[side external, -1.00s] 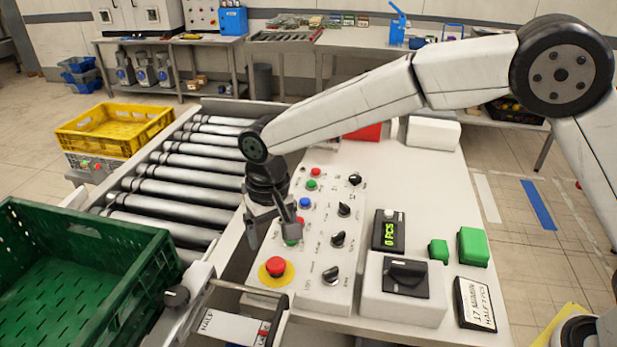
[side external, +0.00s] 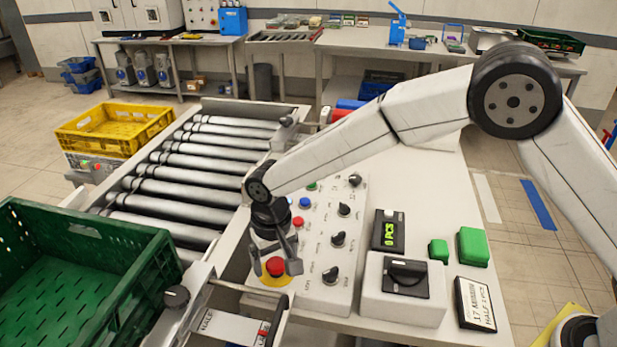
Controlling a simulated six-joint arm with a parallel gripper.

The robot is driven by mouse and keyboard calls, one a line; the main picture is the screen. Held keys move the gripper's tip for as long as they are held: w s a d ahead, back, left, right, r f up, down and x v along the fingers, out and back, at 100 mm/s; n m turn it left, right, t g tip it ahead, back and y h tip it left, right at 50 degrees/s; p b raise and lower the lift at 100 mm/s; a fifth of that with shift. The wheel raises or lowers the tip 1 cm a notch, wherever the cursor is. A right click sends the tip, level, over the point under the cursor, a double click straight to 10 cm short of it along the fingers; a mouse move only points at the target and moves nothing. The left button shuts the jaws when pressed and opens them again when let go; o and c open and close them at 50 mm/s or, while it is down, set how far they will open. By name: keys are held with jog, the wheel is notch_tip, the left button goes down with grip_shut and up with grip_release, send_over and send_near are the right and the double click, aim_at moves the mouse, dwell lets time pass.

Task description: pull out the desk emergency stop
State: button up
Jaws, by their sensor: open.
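The desk emergency stop (side external: 276,267) is a red mushroom button on a yellow round base, at the near end of the white control panel (side external: 325,258). My gripper (side external: 277,268) points down with its fingers open. One finger shows to the left of the red button and one to the right. I cannot tell whether either finger touches it. Part of the yellow base is hidden behind the fingers.
The panel also carries black knobs and coloured buttons, including a red one (side external: 298,221). A counter (side external: 389,230) and a black rotary switch (side external: 406,277) stand to the right. A metal rail (side external: 250,290) runs close in front. A green crate (side external: 90,245) and rollers (side external: 175,185) lie left.

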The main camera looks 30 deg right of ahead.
grip_shut()
jog(key=shift+r, duration=0.7)
grip_release()
